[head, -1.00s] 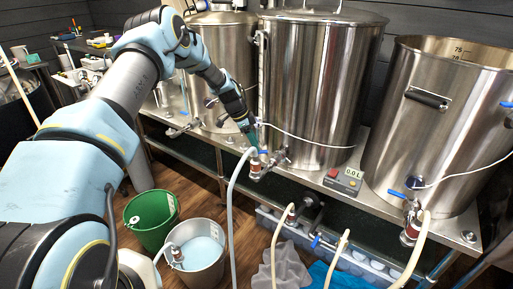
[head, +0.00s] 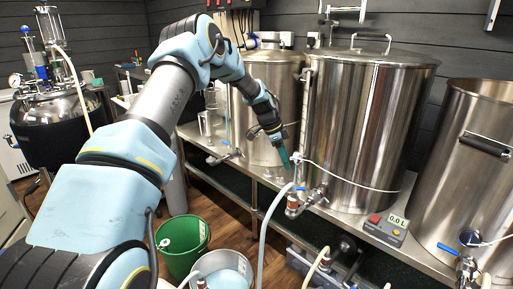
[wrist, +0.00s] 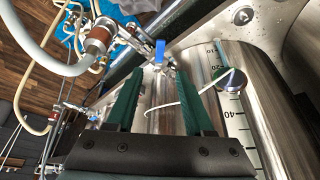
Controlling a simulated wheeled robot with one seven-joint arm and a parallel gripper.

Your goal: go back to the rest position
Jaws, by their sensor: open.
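My gripper (head: 284,158) hangs at the end of my arm, in front of the left side of the middle steel kettle (head: 365,125). In the wrist view its two green fingers (wrist: 158,92) are spread apart with nothing between them. Beyond the fingertips are the kettle's blue-handled valve (wrist: 160,52) and a red-and-steel hose coupling (wrist: 97,40). A thin white cable crosses the kettle wall behind the fingers. In the head view the coupling (head: 292,203) sits below the gripper, apart from it, with a pale hose hanging down.
A green bucket (head: 182,245) and a pail of pale liquid (head: 222,272) stand on the wooden floor. A dark vessel (head: 55,125) stands at the far left.

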